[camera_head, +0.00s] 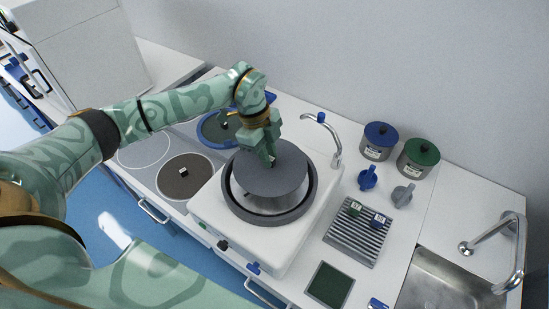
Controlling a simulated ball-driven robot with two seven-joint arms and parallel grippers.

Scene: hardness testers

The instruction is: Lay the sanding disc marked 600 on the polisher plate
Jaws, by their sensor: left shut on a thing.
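A dark grey disc (286,181) lies over the round plate of the white polisher (212,208), inside its grey bowl rim (308,205). I cannot read a number on it. My left gripper (269,160) points down at the disc's middle and is shut, it seems on a small grip there that its fingers hide. I cannot tell whether the disc rests on the plate or hangs just above it. A brown disc (178,188) with a small white-labelled tab lies left of the polisher. A pale round spot (143,151) lies beyond it. My right gripper is out of view.
A tap (333,140) arches beside the bowl. A blue-rimmed round dish (205,139) stands behind left. At right are blue-lidded (377,148) and green-lidded (413,163) pots, two knobs, a ribbed rack (352,245) with small blocks, a green pad (329,286) and a sink (440,286).

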